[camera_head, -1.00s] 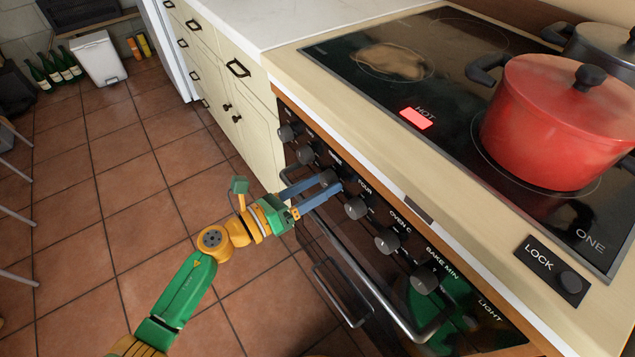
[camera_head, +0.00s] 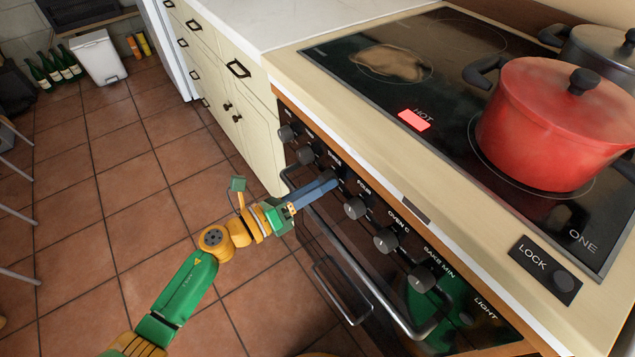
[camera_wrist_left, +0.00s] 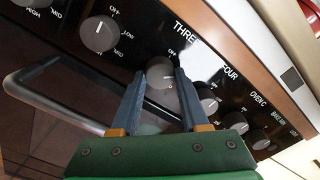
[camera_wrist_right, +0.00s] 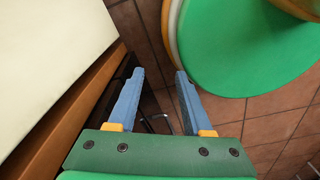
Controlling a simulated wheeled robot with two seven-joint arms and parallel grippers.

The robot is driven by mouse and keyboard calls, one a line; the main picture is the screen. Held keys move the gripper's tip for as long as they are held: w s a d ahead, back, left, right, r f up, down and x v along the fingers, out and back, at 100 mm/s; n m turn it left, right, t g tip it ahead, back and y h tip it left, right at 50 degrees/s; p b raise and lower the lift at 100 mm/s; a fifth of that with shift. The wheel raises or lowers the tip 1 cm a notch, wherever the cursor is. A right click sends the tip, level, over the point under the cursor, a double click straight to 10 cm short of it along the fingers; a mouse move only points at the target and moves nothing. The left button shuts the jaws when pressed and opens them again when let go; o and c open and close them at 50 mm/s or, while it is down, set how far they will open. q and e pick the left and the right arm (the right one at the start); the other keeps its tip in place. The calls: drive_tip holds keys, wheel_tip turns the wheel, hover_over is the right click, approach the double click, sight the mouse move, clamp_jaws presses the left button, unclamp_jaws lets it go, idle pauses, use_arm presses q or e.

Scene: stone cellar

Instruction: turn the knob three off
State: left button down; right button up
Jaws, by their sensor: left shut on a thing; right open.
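The dark oven front has a row of round grey knobs with white labels. Knob three (camera_wrist_left: 160,74) is by the THREE label in the left wrist view. My left gripper (camera_wrist_left: 164,68) is shut on it, with one blue finger on each side. In the head view my left gripper (camera_head: 332,181) reaches the panel from the left, and its fingers mostly hide that knob. I cannot read which way the knob's mark points. My right gripper (camera_wrist_right: 160,73) is open and empty in the right wrist view. It is outside the head view.
Knob four (camera_head: 355,207) and another knob (camera_head: 307,155) flank the gripped one closely. A metal oven handle (camera_head: 357,283) runs below the knobs. A red pot (camera_head: 550,125) stands on the cooktop near a lit HOT sign (camera_head: 414,120).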

use_arm(q)
drive_tip(key=n+p, duration=0.1)
drive_tip(key=n, duration=0.3)
drive_tip(key=shift+r+p, duration=0.15)
drive_tip(key=shift+p, duration=0.25)
drive_tip(key=shift+n+p, duration=0.85)
drive_tip(key=shift+n, duration=1.95)
drive_tip(key=shift+c, duration=2)
unclamp_jaws()
drive_tip(key=v, duration=0.7)
